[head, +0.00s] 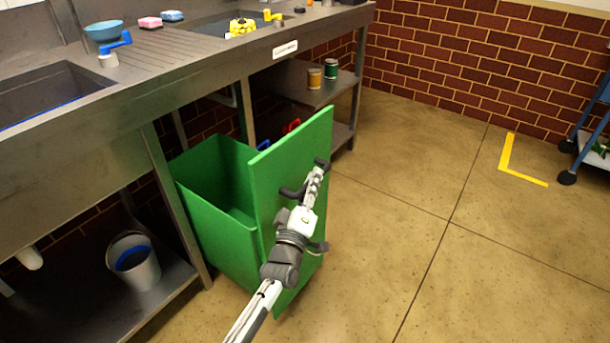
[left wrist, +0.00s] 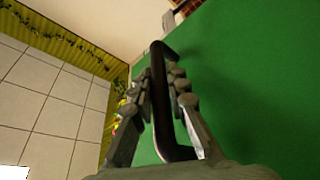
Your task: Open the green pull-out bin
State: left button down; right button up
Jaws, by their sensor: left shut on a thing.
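The green pull-out bin (head: 218,222) stands out from under the steel counter in the head view, its open top and inner walls showing. Its green front panel (head: 283,168) faces the room. A dark bar handle (head: 293,192) is fixed on the panel. My left gripper (head: 316,176) is at the handle, its fingers shut on it. In the left wrist view the fingers (left wrist: 160,95) lie on both sides of the dark handle (left wrist: 168,135), with the green panel (left wrist: 250,80) behind. My right gripper is in neither view.
The steel counter (head: 185,60) with sinks runs above the bin. A bucket (head: 134,262) stands on the lower shelf to the left. Two cans (head: 315,78) sit on a shelf behind. A blue cart (head: 590,130) is at the right edge. The floor in front is clear.

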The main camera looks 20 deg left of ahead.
pick_arm(q)
jog(key=shift+s+d, duration=0.3)
jog(key=shift+d, duration=0.4)
jog(key=shift+s+d, duration=0.25)
jog(key=shift+d, duration=0.45)
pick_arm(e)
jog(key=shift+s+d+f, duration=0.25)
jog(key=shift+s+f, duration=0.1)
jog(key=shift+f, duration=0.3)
pick_arm(q)
jog(key=c, duration=1.5)
grip_release()
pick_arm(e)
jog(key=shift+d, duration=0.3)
pick_arm(q)
jog(key=v, duration=0.7)
jog(key=shift+s, duration=0.25)
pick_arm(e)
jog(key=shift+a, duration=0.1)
pick_arm(q)
jog(key=shift+f, duration=0.1)
